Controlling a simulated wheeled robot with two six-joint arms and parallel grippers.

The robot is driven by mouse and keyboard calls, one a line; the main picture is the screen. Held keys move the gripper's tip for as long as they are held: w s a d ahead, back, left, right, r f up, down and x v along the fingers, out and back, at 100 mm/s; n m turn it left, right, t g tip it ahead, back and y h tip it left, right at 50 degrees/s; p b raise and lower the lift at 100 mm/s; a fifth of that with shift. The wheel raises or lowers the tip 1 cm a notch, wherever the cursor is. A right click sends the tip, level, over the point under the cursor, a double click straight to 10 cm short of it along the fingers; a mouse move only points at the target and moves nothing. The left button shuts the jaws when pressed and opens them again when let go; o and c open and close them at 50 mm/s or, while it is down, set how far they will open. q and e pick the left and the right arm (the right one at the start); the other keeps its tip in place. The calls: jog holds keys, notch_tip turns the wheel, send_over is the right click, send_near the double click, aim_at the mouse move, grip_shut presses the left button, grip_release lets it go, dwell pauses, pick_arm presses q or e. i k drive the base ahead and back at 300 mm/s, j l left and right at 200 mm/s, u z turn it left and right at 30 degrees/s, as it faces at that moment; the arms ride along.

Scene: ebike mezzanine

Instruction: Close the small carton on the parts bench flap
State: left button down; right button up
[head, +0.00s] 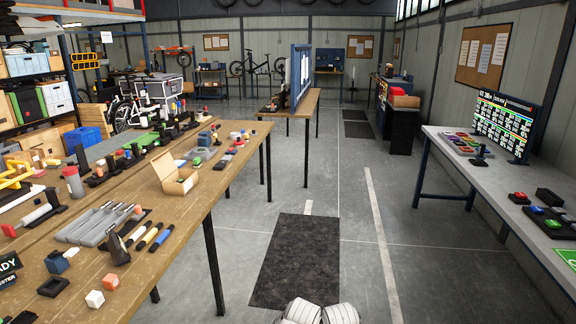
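A small brown carton (178,187) stands on the wooden parts bench (205,205), near its right edge. Its flap (163,166) stands up and tilts away at the left, so the carton is open. Something green shows in or at its front right side, too small to make out. Neither of my grippers is in view. White rounded parts at the bottom edge look like parts of my own body.
A grey tray (95,225) and several handled tools lie on the bench in front of the carton. A dark floor mat (295,260) lies in the free aisle to the right. A grey table (500,190) with a screen (505,125) stands at the far right.

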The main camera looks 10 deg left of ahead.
aim_at(163, 164)
jog(key=i+j, duration=0.1)
jog(key=i, duration=1.55)
jog(key=i+j, duration=0.2)
jog(key=i, duration=0.2)
jog(key=i+j+u, duration=0.15)
jog(key=i, duration=0.25)
jog(key=i+j+u, duration=0.35)
jog(key=i+j, duration=0.15)
jog(key=j, duration=0.2)
